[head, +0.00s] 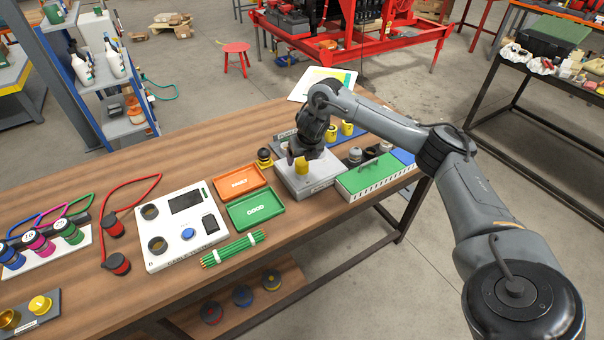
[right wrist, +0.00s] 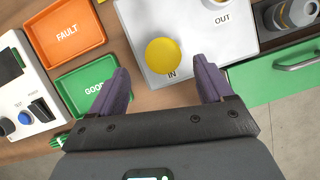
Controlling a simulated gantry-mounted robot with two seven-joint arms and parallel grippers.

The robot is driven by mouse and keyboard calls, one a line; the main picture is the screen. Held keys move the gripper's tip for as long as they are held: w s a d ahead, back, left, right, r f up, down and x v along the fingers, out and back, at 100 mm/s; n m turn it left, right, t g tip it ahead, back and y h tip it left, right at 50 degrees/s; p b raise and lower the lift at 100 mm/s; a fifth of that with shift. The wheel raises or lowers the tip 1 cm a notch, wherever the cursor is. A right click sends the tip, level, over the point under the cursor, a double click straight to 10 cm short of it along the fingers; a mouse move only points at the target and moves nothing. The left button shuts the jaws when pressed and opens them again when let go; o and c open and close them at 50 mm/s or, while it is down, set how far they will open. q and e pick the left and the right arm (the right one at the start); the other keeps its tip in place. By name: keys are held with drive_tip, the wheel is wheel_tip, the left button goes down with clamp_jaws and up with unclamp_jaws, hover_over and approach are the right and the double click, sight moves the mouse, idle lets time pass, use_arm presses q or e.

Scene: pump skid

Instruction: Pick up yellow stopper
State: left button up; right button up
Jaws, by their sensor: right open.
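A yellow stopper (head: 302,168) sits at the IN port of a light grey box (head: 318,182) on the bench. In the right wrist view the round yellow stopper (right wrist: 163,56) is just beyond the purple fingertips, centred between them. My right gripper (right wrist: 163,82) is open and empty. In the head view my right gripper (head: 298,157) points down at the stopper and partly hides it. Whether a finger touches the stopper I cannot tell. The OUT port (right wrist: 215,3) shows at the picture's top edge. My left gripper is not in view.
An orange FAULT tray (head: 238,182) and a green GOOD tray (head: 256,208) lie left of the box. A green case (head: 372,178) with a handle stands close on its right. Yellow cups (head: 347,128) are behind. Another yellow-topped piece (head: 40,305) sits at the far left.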

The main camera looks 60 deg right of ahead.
sight(302, 161)
drive_tip(key=x, duration=0.2)
drive_tip(key=b+x, duration=0.1)
drive_tip(key=x, duration=0.1)
drive_tip(key=shift+d, duration=0.25)
drive_tip(key=shift+w+d+f, duration=0.15)
drive_tip(key=shift+w+f, duration=0.05)
drive_tip(key=shift+f, duration=0.45)
drive_tip(key=c, duration=1.2)
drive_tip(key=shift+r, duration=0.15)
drive_tip(key=shift+c, duration=0.2)
